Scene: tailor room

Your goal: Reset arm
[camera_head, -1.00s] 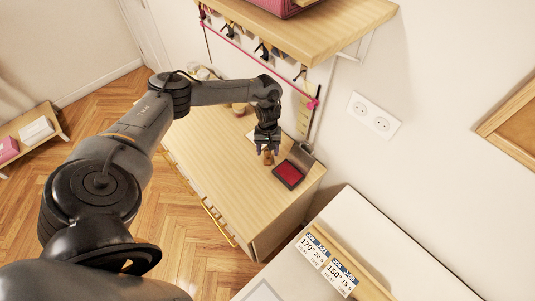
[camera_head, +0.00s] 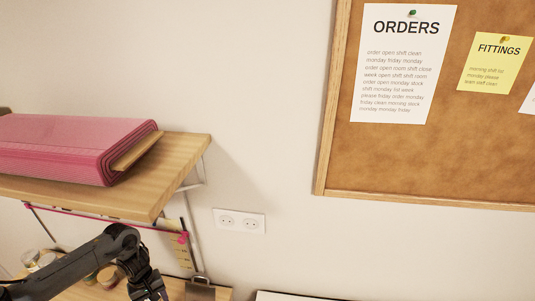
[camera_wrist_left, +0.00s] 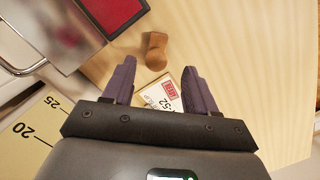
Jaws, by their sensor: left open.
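My left arm (camera_head: 70,265) comes in from the lower left in the head view. Its gripper is at the bottom edge there, with the fingertips cut off. In the left wrist view my left gripper (camera_wrist_left: 159,66) is open, its two purple-grey fingers apart and nothing held between them. A small brown wooden stamp (camera_wrist_left: 155,50) is on the wooden top just past the fingertips, apart from them. A card with a red mark (camera_wrist_left: 168,93) shows between the fingers, partly hidden by the gripper. My right gripper is in neither view.
A red ink pad (camera_wrist_left: 108,12) lies near a metal clip-like piece (camera_wrist_left: 40,20) at upper left in the wrist view. A yellow ruler (camera_wrist_left: 28,135) is at lower left. In the head view, a wooden shelf (camera_head: 178,165) with pink fabric overhangs the arm. A corkboard (camera_head: 440,150) hangs right.

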